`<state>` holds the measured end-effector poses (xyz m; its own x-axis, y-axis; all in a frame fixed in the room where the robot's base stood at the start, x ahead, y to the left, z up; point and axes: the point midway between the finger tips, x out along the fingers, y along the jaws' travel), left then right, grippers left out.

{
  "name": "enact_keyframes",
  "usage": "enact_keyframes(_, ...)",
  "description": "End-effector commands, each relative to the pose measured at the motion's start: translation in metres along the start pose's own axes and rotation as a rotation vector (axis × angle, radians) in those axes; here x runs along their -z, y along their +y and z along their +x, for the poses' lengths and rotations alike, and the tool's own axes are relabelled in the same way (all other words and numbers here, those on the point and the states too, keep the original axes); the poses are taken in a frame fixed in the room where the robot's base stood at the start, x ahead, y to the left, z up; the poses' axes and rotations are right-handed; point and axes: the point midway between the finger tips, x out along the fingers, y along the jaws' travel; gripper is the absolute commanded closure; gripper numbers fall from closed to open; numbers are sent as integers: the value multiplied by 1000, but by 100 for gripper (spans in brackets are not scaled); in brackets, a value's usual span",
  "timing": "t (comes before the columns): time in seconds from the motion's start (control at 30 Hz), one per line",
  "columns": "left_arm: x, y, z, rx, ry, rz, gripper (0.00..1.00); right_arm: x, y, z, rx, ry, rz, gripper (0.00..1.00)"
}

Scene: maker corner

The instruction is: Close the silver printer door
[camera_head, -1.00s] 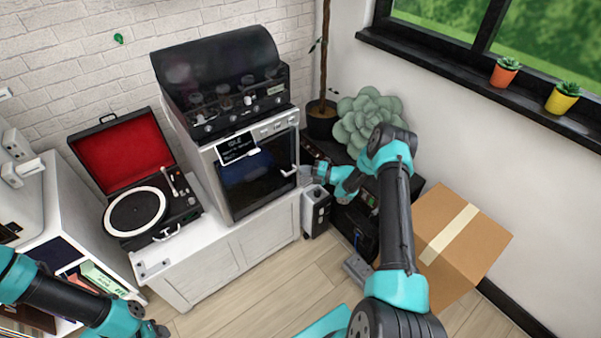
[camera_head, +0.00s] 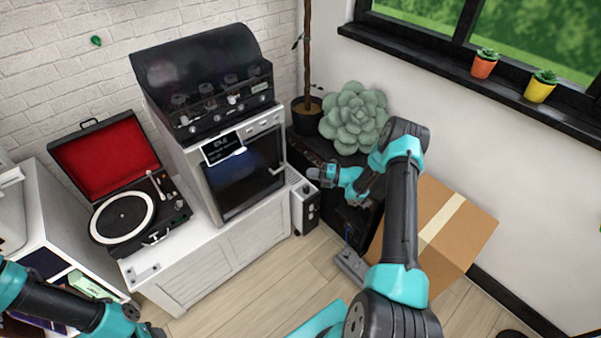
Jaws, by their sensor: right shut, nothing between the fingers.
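The silver printer (camera_head: 262,130) stands on a white cabinet, with a dark-windowed door (camera_head: 243,178) on its front. The door looks flush with the frame or nearly so; a very small gap cannot be ruled out. Its handle (camera_head: 281,162) is at the door's right side. My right gripper (camera_head: 315,172) is shut and empty, just right of the handle and apart from it. My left gripper (camera_head: 153,331) is low at the left, cut by the bottom edge and far from the printer; its jaws are unclear.
A turntable (camera_head: 122,218) with a raised red lid sits left of the printer. A black-lidded unit (camera_head: 205,75) tops the printer. A dark low stand, a large succulent (camera_head: 355,118) and a cardboard box (camera_head: 460,235) are at the right. The floor in front (camera_head: 255,290) is clear.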

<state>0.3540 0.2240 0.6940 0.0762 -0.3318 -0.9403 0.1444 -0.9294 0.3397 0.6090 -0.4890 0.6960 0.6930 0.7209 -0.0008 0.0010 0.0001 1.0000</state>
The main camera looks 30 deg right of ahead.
Motion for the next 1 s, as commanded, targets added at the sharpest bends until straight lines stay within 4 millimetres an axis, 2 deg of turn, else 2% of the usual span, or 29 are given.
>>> enact_keyframes(0.1, 0, 0, 0, 0, 0, 0, 57, -2, 0, -23, 0, -3, 1, 100)
enact_keyframes(0.33, 0, 0, 0, 0, 0, 0, 57, -4, -1, -43, 0, -1, 1, 100)
enact_keyframes(0.83, 0, 0, 0, 0, 0, 0, 57, -4, 0, -44, 0, 0, 2, 100)
enact_keyframes(1.0, 0, 0, 0, 0, 0, 0, 57, -4, 0, -31, 13, -26, 64, 100)
